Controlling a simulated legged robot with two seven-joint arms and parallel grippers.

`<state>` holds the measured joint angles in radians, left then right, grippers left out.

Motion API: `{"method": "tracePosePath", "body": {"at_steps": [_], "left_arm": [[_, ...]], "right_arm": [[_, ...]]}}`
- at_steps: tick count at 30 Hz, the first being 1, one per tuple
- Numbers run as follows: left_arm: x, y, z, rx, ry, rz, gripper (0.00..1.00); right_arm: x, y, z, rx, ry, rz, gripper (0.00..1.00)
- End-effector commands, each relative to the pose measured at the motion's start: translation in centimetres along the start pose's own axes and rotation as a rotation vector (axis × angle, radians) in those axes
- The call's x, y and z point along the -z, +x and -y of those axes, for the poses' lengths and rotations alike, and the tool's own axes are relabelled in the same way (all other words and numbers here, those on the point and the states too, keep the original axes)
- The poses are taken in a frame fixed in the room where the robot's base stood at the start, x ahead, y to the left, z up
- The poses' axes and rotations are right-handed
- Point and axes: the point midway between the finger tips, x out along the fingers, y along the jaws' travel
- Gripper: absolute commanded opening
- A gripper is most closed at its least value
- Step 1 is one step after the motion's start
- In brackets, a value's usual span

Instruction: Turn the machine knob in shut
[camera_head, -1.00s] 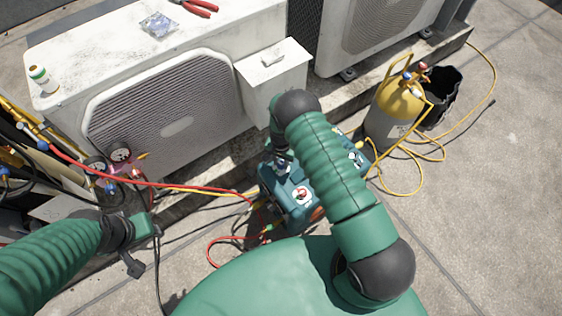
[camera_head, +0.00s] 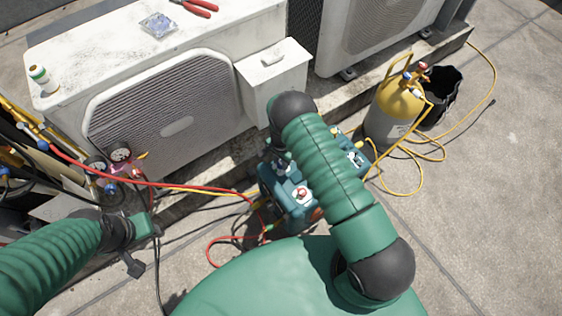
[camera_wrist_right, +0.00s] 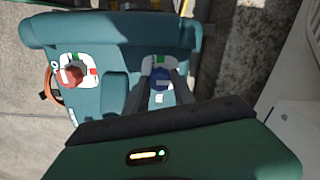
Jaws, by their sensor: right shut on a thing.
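The machine (camera_head: 292,211) is a teal box on the ground in the middle of the head view, partly hidden by my right arm. It also fills much of the right wrist view (camera_wrist_right: 105,35). A blue knob (camera_wrist_right: 160,77) on a white plate with green and red marks sits on its top. My right gripper (camera_wrist_right: 160,90) is shut on this knob, one finger on each side. A red knob (camera_wrist_right: 72,75) on a similar plate is apart from the gripper; it also shows in the head view (camera_head: 301,194). My left gripper (camera_head: 138,264) hangs at lower left, away from the machine; its jaw opening is unclear.
White condenser units (camera_head: 170,100) stand behind the machine. Red and yellow hoses (camera_head: 185,188) run left to gauges (camera_head: 119,152). A yellow-topped cylinder (camera_head: 394,112) and a black bucket (camera_head: 442,97) stand at right. The concrete at far right is mostly clear.

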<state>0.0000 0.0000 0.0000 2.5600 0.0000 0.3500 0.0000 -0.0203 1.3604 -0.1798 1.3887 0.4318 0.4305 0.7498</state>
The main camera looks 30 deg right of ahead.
Motion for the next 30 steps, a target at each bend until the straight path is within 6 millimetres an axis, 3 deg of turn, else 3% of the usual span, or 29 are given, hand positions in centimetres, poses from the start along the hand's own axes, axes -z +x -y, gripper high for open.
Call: {"method": "tracePosePath", "body": {"at_steps": [1,2,6,17,20,30], "left_arm": [[0.0,0.0,0.0,0.0,0.0,0.0,0.36],[0.0,0.0,0.0,0.0,0.0,0.0,0.36],[0.0,0.0,0.0,0.0,0.0,0.0,0.36],[0.1,-0.3,0.0,0.0,0.0,0.0,0.36],[0.3,-1.1,0.0,0.0,0.0,0.0,0.36],[1.1,-4.5,0.0,0.0,0.0,0.0,0.36]], "right_arm": [[0.1,-0.1,0.2,0.004,-0.001,-0.002,0.0],[0.1,-0.1,0.2,0.004,-0.001,-0.002,0.34],[0.0,-0.1,0.1,0.003,-0.001,-0.001,0.52],[0.0,-0.7,0.1,0.001,-0.001,-0.001,0.52],[0.1,-2.5,0.1,0.003,-0.001,-0.001,0.52],[0.0,-12.4,0.2,0.003,-0.002,-0.001,0.52]]}}
